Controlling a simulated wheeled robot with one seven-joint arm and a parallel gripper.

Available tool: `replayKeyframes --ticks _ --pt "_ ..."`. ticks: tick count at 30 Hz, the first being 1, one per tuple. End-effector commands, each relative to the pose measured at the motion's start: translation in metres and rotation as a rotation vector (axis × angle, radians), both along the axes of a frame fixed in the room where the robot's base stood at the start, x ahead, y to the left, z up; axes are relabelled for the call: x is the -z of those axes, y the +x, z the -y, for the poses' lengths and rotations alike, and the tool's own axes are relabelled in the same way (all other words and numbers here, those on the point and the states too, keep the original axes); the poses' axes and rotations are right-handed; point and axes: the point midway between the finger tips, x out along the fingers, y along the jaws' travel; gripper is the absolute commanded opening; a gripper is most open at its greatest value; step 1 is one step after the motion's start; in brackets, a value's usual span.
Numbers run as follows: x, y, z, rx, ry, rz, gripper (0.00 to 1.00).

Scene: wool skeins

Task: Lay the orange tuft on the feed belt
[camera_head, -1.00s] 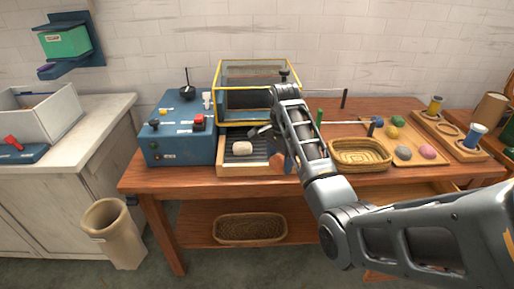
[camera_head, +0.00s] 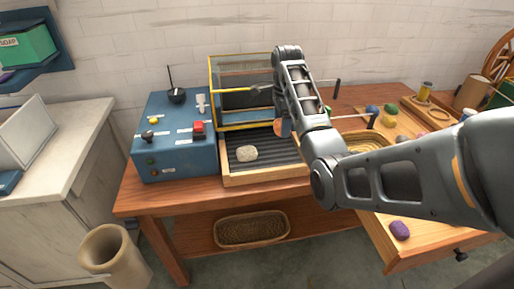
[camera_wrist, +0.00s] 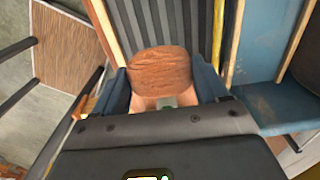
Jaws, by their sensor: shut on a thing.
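The orange tuft (camera_wrist: 158,70) is a rounded, orange-brown piece between the two fingers of my gripper (camera_wrist: 163,88) in the wrist view. In the head view, a small part of the tuft (camera_head: 281,128) shows beside my arm, which hides most of my gripper. The feed belt (camera_head: 275,150) is dark and ribbed in a wooden frame, in front of the yellow-edged machine. The tuft appears above the belt's back right part. The ribbed belt (camera_wrist: 150,22) also shows behind the tuft in the wrist view. I cannot tell the gap between them.
A cream tuft (camera_head: 247,153) lies on the belt's left part. The blue control box (camera_head: 172,140) with levers and a red switch stands left of it. A wicker basket (camera_head: 366,142) is to the right. An open drawer holds a purple tuft (camera_head: 399,230).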

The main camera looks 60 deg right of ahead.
Motion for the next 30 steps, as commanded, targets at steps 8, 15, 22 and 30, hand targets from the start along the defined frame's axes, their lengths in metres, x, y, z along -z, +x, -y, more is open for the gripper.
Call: replayKeyframes --ticks 8,15,22,30 --pt "0.047 -0.001 -0.001 0.0 0.003 -0.003 0.46" --pt "0.07 -0.001 -0.001 0.0 0.002 -0.002 0.46" --pt "0.095 -0.001 -0.001 0.0 0.002 -0.001 0.46" --pt "0.096 -0.001 -0.001 -0.001 0.001 -0.001 0.46"
